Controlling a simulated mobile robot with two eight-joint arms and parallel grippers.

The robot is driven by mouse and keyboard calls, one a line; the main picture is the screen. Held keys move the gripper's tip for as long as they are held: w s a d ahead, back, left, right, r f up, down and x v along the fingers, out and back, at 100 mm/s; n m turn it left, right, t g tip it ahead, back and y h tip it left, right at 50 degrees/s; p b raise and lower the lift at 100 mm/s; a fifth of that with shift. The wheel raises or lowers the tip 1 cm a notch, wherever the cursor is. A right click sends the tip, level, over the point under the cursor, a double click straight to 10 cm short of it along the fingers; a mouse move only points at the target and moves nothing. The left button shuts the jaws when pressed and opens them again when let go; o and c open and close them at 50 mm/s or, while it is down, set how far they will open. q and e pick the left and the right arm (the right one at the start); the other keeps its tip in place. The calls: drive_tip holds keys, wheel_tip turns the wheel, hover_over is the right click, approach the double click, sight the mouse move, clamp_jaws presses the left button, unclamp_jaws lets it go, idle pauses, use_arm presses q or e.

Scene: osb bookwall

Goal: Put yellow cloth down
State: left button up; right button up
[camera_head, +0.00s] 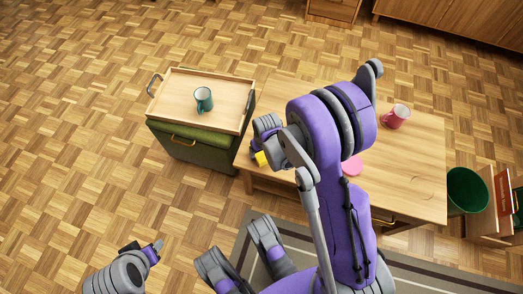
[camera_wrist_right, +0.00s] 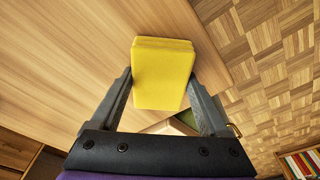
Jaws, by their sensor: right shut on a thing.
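The yellow cloth (camera_wrist_right: 163,75) is a folded, block-like piece between the two fingers of my right gripper (camera_wrist_right: 162,92) in the wrist view, with the wooden tabletop behind it. In the head view the cloth (camera_head: 261,158) shows as a small yellow patch under my right gripper (camera_head: 264,146), at the left edge of the low wooden table (camera_head: 415,185). My arm hides much of the gripper. I cannot tell whether the cloth touches the tabletop. My left gripper (camera_head: 152,250) is low at the left over the floor, away from the cloth; its jaw opening is unclear.
A wooden tray (camera_head: 175,90) with a teal mug (camera_head: 204,99) sits on a green ottoman (camera_head: 188,142), left of the table. A pink mug (camera_head: 396,116) and a pink round item (camera_head: 352,166) are on the table. A green bin (camera_head: 467,190) stands at its right.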

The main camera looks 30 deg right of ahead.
drive_tip(key=o, duration=1.3)
drive_tip(key=shift+f, duration=0.1)
drive_tip(key=shift+r+p, duration=0.35)
wheel_tip(320, 180, up, 11)
drive_tip(key=s+p, duration=0.2)
drive_tip(key=p, duration=0.2)
drive_tip(key=s+a+r+t, duration=0.1)
drive_tip(key=s+a+r, duration=0.1)
drive_tip(key=s+r, duration=0.2)
drive_tip(key=s+a+r, duration=0.2)
drive_tip(key=s+r, duration=0.2)
drive_tip(key=s, duration=0.1)
drive_tip(key=s+a+r+n+t, duration=0.1)
drive_tip(key=s+a+r, duration=0.1)
drive_tip(key=s, duration=0.3)
drive_tip(key=shift+s+a+r+t, duration=0.15)
drive_tip(key=shift+a+r, duration=0.05)
drive_tip(key=shift+r, duration=0.25)
drive_tip(key=shift+s+a+r+t, duration=0.15)
drive_tip(key=shift+r, duration=0.3)
